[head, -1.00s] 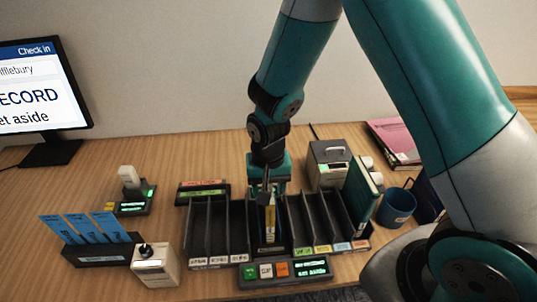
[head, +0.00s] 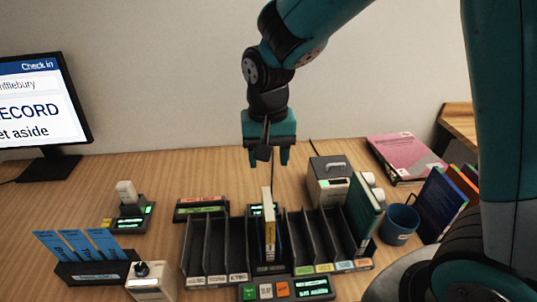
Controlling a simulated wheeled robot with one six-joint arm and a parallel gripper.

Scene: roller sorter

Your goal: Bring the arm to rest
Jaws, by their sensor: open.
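My gripper (head: 268,156) hangs from my teal arm with its fingers pointing down. It is open and empty, above and behind the sorter, apart from everything below it. A thin book with a white and yellow spine (head: 269,230) stands upright in a middle slot of the black sorter (head: 223,230).
The sorter's button panel (head: 287,289) is in front. A green book (head: 364,210) stands at its right end, near a blue mug (head: 399,223). A grey box (head: 329,180) and pink folders (head: 404,157) are behind. At left are blue cards (head: 75,243) and a monitor (head: 40,100).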

